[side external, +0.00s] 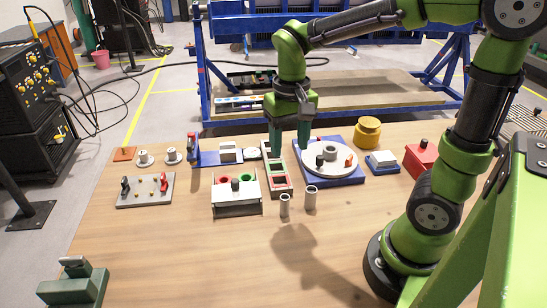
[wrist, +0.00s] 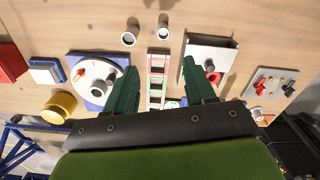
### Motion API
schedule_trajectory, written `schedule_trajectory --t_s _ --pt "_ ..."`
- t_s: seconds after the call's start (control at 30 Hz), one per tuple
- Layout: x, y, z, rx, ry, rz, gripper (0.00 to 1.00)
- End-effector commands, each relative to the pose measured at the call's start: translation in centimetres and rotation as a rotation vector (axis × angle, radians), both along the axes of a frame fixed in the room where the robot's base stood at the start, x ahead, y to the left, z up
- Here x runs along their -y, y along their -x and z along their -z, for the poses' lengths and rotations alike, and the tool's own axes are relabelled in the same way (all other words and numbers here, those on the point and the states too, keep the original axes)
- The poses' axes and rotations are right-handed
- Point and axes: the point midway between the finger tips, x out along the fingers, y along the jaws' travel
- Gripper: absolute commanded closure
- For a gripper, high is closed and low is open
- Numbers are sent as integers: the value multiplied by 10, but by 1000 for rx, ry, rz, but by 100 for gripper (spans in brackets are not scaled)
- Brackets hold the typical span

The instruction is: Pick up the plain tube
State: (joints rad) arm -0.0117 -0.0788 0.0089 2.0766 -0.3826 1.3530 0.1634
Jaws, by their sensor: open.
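Two short grey tubes stand upright and apart on the wooden table, in front of the fixtures. In the side view one tube (side external: 284,205) is at left and the other tube (side external: 311,198) at right. In the wrist view they appear near the top, one tube (wrist: 130,36) at left and one tube (wrist: 163,28) at right. I cannot tell which is the plain one. My gripper (side external: 289,150) points down, open and empty, above and behind the tubes. Its two green fingers (wrist: 159,72) are spread in the wrist view, with the tubes beyond the fingertips.
A white round plate (side external: 328,157) on a blue base is right of my gripper. A red-green framed rack (side external: 285,190) is beneath it, and a white box stand (side external: 237,205) is left of the tubes. A yellow cylinder (side external: 367,131) stands behind.

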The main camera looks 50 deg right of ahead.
Motion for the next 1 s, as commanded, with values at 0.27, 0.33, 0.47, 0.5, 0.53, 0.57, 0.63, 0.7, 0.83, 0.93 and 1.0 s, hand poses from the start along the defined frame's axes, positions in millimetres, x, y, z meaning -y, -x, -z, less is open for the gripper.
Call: schedule_trajectory --t_s 0.27,0.33,0.47,0.5,0.53,0.57,0.63,0.7,0.83,0.93,1.0 --pt "0 1 63 -8 -1 -2 46" --pt "0 1 76 -5 -1 -1 46" --pt "-1 0 92 -2 -1 -1 46" --pt "-1 1 95 -2 -1 -1 46" --pt "-1 0 97 0 -1 -2 46" --pt "-1 0 98 0 -1 -2 46" --pt "-1 0 102 -1 -2 -2 46" --pt "-2 -1 110 -3 -2 -1 46" --pt "-5 -3 131 -4 -1 -3 46" --pt "-5 -3 144 -3 -2 -2 46" --pt "-5 -3 149 0 -1 -1 46"
